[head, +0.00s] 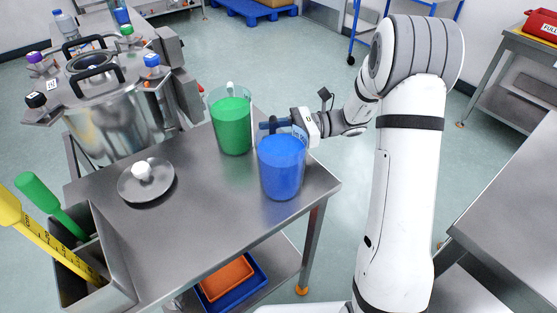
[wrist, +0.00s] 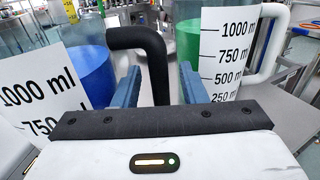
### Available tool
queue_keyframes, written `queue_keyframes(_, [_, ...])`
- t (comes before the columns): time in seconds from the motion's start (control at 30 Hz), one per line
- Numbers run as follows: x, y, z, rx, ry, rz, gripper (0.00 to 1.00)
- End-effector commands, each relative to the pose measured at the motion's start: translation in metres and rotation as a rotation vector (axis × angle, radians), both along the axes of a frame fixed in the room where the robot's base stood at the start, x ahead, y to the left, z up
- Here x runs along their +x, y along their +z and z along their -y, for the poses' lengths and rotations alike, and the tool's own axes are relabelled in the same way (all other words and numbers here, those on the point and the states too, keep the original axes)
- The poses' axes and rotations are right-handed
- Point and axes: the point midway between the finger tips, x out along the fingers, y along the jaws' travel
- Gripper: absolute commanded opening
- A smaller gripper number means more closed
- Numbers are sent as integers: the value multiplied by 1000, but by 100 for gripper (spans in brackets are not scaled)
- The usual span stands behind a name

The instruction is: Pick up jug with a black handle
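The jug with a black handle (head: 282,172) holds blue liquid and stands upright near the table's right corner. It is also at the left of the wrist view (wrist: 92,76). Its black handle (wrist: 150,45) comes down between the two blue fingers of my gripper (wrist: 160,72). The fingers are apart, with gaps visible beside the handle. In the head view my gripper (head: 272,126) reaches in from the right, just behind the blue jug. The jug partly hides the handle there.
A jug of green liquid (head: 232,125) with a white handle (wrist: 272,45) stands close behind, at the right in the wrist view. A grey plate (head: 133,189) with a white knob, a steel vessel (head: 110,122) and a bin (head: 115,290) are to the left. Bare tabletop lies between.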

Motion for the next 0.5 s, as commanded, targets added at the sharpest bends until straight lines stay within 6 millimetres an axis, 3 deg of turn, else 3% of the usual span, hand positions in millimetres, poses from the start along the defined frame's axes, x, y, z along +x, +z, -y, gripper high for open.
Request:
queue_keyframes(0.17, [0,0,0,0,-1,0,38])
queue_keyframes(0.5, [0,0,0,0,-1,0,11])
